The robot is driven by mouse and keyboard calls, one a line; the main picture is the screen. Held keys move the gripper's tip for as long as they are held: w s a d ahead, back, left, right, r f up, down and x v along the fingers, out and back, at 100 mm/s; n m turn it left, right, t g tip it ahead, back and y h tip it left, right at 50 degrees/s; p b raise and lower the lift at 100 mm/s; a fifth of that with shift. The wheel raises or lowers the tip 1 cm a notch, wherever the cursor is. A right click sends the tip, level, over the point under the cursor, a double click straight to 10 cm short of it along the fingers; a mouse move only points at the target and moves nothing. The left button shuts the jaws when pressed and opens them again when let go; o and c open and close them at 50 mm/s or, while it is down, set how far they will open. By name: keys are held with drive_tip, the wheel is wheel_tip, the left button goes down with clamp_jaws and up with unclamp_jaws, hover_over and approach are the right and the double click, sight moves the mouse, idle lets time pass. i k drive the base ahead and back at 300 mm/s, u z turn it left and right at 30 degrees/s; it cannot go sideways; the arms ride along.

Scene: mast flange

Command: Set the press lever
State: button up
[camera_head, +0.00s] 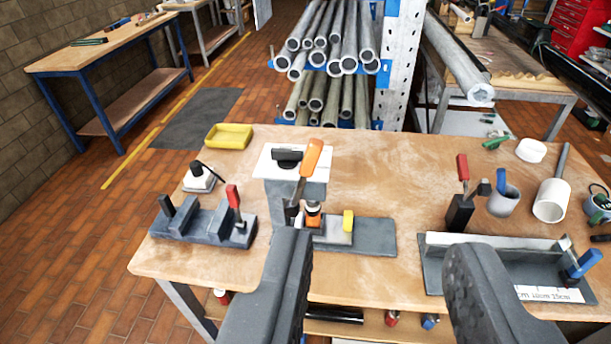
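The press (350,237) stands on the wooden bench, on a grey base plate, just left of the picture's middle. Its lever (308,172) has an orange handle and points up, tilted a little to the right. An orange part and a yellow block (347,221) show low on the press. My gripper (375,255) is in the foreground, its two dark fingers wide apart with nothing between them. The left finger's tip is in front of the press and hides part of its base. The lever is beyond the fingers, apart from them.
On the bench (400,175), a dark vise (205,222) with a red handle is left, and a yellow tray (228,136) behind it. At right are a red-handled clamp (461,195), a metal tray (500,265) and white cups. A pipe rack (330,60) stands behind. The bench's middle is clear.

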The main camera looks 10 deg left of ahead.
sight(314, 149)
drive_tip(key=z, duration=0.05)
drive_tip(key=k, duration=0.5)
drive_tip(key=u, duration=0.35)
drive_tip(key=i, duration=1.55)
drive_tip(key=z, duration=0.3)
